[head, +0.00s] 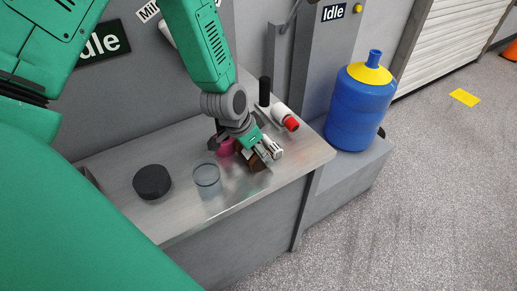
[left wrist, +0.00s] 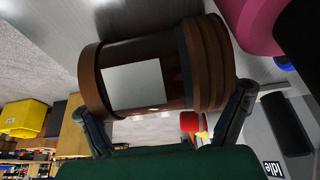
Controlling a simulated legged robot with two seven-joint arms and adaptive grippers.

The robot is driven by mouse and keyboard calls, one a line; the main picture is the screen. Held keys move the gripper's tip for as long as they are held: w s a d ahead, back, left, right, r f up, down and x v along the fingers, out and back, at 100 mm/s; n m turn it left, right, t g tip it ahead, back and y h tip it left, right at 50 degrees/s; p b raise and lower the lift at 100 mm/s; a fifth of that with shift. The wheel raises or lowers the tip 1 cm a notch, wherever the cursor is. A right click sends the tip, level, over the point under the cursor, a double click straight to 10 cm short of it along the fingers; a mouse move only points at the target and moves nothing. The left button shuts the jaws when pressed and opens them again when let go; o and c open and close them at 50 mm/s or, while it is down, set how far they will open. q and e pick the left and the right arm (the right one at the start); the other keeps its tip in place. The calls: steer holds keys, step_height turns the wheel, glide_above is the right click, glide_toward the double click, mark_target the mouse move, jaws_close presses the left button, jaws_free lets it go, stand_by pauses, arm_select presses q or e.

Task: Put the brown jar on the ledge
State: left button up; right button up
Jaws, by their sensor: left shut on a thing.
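The brown jar (left wrist: 178,88), with a pale blank label and a ribbed brown lid, fills the middle of the left wrist view. My left gripper (left wrist: 163,100) is shut on it, one finger near the base end and one near the lid end. In the head view the left gripper (head: 257,150) is low over the metal counter, and only a small brown part of the jar (head: 257,163) shows. I cannot tell whether the jar touches the counter. A lower grey ledge (head: 350,172) adjoins the counter on the right. My right gripper is not in view.
On the counter (head: 240,200) are a black disc (head: 152,181), a clear glass (head: 207,178), a pink object (head: 227,147), a black cylinder (head: 265,90) and a white bottle with a red cap (head: 280,114). A blue jug (head: 358,108) stands on the lower ledge.

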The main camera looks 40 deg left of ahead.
arm_select(q)
steer(key=shift+f, duration=0.1)
steer(key=o, duration=1.2)
